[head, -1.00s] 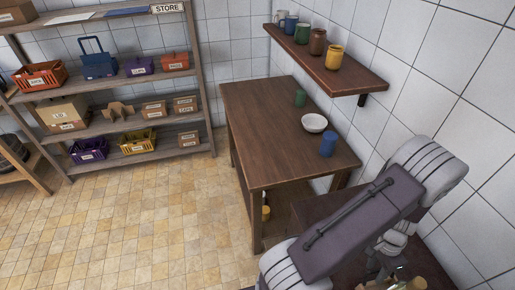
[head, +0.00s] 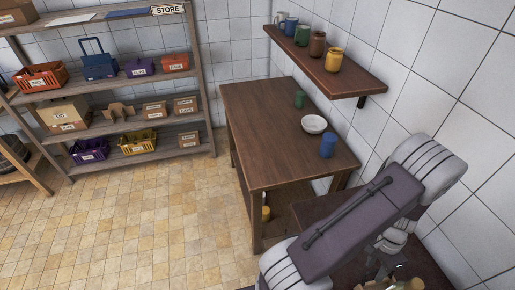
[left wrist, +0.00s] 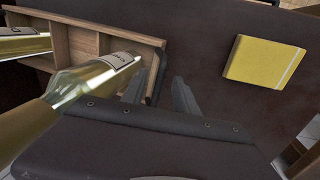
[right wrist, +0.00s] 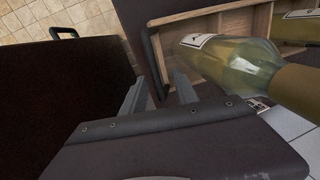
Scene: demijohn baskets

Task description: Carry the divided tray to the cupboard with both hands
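The divided tray is light wood with compartments; its rim shows in the left wrist view (left wrist: 115,35) and the right wrist view (right wrist: 225,8). I cannot tell whether the fingers touch the handles. In the head view my arm mostly hides the tray.
A yellow notebook (left wrist: 263,62) lies on the dark table beside the tray. A brown table (head: 265,115) holds a white bowl (head: 314,124), a blue cup (head: 328,146) and a green cup (head: 299,99). A storage shelf (head: 190,80) stands at the back left. The tiled floor (head: 150,220) is clear.

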